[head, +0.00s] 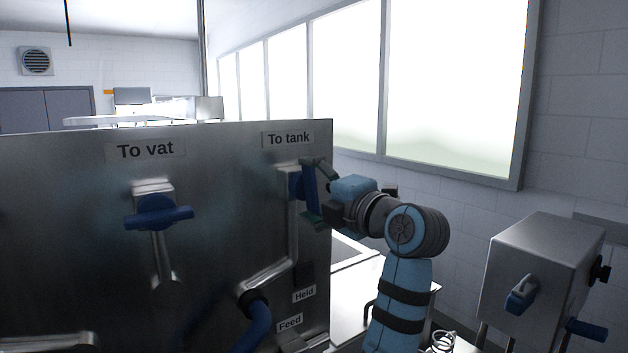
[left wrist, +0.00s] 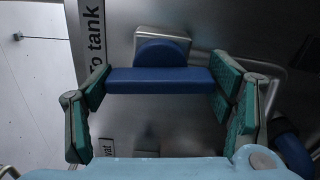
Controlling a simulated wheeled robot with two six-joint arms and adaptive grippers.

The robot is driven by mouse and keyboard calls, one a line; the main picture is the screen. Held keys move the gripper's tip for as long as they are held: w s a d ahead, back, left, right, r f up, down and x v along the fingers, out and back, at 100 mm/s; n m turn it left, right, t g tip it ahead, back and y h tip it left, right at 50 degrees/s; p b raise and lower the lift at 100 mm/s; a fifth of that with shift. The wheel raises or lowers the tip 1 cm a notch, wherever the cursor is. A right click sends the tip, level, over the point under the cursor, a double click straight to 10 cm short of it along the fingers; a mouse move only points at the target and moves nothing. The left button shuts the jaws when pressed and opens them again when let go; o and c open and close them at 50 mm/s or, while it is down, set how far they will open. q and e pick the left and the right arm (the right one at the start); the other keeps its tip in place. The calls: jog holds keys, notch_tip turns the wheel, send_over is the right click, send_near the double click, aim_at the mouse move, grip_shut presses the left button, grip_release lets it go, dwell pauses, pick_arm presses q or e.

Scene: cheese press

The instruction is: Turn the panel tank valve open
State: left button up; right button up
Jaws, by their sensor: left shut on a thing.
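The panel tank valve has a blue handle (head: 310,187) under the "To tank" label (head: 289,139), at the panel's right edge. The handle bar stands upright in the head view. My left gripper (head: 318,193) is shut on it. In the left wrist view the blue bar (left wrist: 160,81) spans between the two green finger pads, one at each end, with its rounded hub behind. My left gripper also shows in that view (left wrist: 160,92). Its fingers partly cover the handle in the head view. My right gripper is not in view.
The "To vat" valve (head: 158,213) has its blue handle nearly level on the same steel panel (head: 60,220). A blue hose (head: 258,325) leaves the panel near the "Held" and "Feed" labels. A steel box with blue handles (head: 540,265) stands at right.

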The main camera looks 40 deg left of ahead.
pick_arm(q)
jog(key=shift+m, duration=0.8)
jog(key=o, duration=1.2)
jog(key=shift+a, duration=0.1)
jog(key=shift+c, duration=0.2)
jog(key=v, duration=0.7)
